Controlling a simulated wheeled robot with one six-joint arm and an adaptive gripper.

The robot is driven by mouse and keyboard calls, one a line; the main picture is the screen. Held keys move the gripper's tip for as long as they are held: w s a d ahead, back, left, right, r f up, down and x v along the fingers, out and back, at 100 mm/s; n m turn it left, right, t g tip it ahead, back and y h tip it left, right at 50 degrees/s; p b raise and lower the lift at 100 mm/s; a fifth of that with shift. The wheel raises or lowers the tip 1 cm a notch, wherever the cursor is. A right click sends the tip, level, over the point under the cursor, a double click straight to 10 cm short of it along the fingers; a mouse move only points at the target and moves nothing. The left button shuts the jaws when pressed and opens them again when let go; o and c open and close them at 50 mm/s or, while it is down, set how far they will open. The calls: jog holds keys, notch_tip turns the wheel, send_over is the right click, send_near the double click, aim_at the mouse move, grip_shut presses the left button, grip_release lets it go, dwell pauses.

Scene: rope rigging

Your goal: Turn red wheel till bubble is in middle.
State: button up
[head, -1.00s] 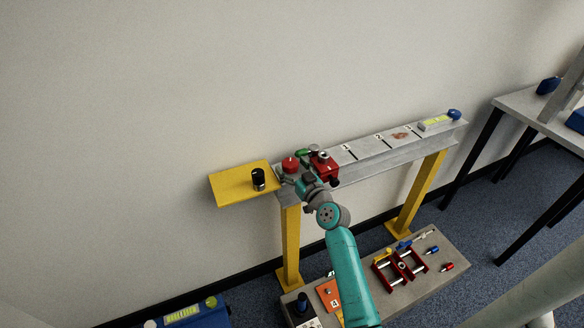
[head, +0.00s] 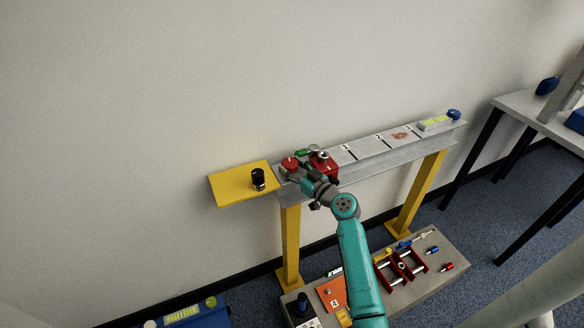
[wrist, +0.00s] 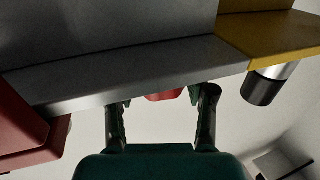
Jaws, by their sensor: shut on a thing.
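The red wheel (head: 289,163) is at the left end of the grey beam, next to a red clamp-like block (head: 324,163). My gripper (head: 302,181) reaches it from the front. In the wrist view, a small red part of the wheel (wrist: 166,97) shows between the two dark fingers of my gripper (wrist: 160,106), which is shut on it. A small green part (head: 302,153) lies just behind the wheel. A yellow-green level-like bar (head: 436,123) lies at the beam's right end, beside a blue knob. I cannot make out a bubble in either view.
A yellow plate (head: 232,188) with a black cylinder (head: 258,179) juts out left of the beam (head: 375,160). Yellow posts (head: 290,245) hold the beam. A low grey bench (head: 430,265) below carries red frames and small parts. A wall stands close behind.

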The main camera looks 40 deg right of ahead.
aim_at(293, 164)
jog(key=shift+f+n+y, duration=0.1)
jog(key=shift+n+y, duration=0.4)
jog(key=shift+y, duration=0.3)
jog(key=o, duration=1.2)
jog(key=shift+c, duration=0.2)
notch_tip(293, 164, up, 10)
jog(key=shift+r, duration=0.1)
